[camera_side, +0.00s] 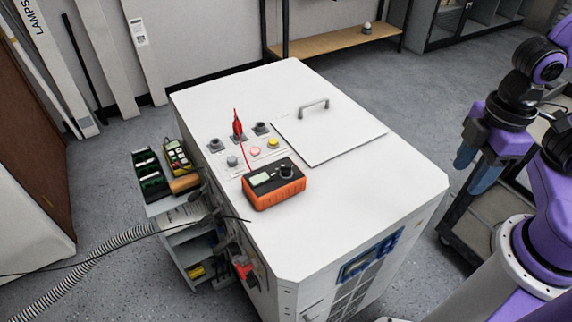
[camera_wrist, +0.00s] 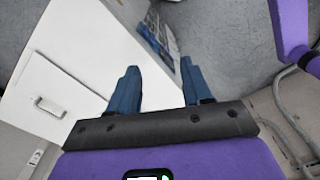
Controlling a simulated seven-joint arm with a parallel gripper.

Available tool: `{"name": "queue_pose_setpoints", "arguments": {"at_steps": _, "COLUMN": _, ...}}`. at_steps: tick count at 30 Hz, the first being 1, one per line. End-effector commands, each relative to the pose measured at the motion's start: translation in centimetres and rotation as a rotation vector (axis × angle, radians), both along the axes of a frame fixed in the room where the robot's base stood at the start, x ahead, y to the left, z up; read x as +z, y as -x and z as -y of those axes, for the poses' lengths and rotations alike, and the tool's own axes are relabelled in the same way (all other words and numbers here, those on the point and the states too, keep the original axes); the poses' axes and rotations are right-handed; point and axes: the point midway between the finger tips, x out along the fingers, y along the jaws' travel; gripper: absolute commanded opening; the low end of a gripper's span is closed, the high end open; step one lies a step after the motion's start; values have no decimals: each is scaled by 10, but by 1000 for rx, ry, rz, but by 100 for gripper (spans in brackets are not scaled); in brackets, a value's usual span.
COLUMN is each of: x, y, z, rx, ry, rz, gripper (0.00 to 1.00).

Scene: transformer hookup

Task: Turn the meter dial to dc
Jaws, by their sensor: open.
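The meter (camera_side: 274,184) is an orange and black box lying on the white cabinet top, near its left front side. It has a pale display (camera_side: 261,179) and a round black dial (camera_side: 286,171) on its upper face. The dial's setting is too small to read. A red lead runs from the meter up to a red plug (camera_side: 238,130). My gripper (camera_side: 474,168) has blue fingers and is to the right of the cabinet, well apart from the meter. In the wrist view my gripper (camera_wrist: 158,85) is open with nothing between its fingers. The meter is not in the wrist view.
The white cabinet (camera_side: 350,195) has a lid with a handle (camera_side: 313,107), also in the wrist view (camera_wrist: 50,106). Black sockets and coloured buttons (camera_side: 273,142) sit behind the meter. A side shelf (camera_side: 190,212) holds boxes. The front right of the top is clear.

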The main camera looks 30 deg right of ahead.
Motion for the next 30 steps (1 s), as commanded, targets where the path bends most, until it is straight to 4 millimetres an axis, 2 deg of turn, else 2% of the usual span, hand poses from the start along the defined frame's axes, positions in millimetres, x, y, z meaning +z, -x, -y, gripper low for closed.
{"name": "queue_pose_setpoints", "arguments": {"at_steps": 5, "x": 16, "y": -36, "z": -36, "rx": 5, "ry": 35, "rz": -7, "gripper": 49}}
{"name": "queue_pose_setpoints", "arguments": {"at_steps": 15, "x": 46, "y": -135, "z": -126, "rx": 9, "ry": 139, "rz": -37, "gripper": 49}}
{"name": "queue_pose_setpoints", "arguments": {"at_steps": 24, "x": 53, "y": -216, "z": -191, "rx": 1, "ry": 226, "rz": -78, "gripper": 49}}
{"name": "queue_pose_setpoints", "arguments": {"at_steps": 30, "x": 49, "y": -262, "z": -224, "rx": -11, "ry": 279, "rz": -113, "gripper": 49}}
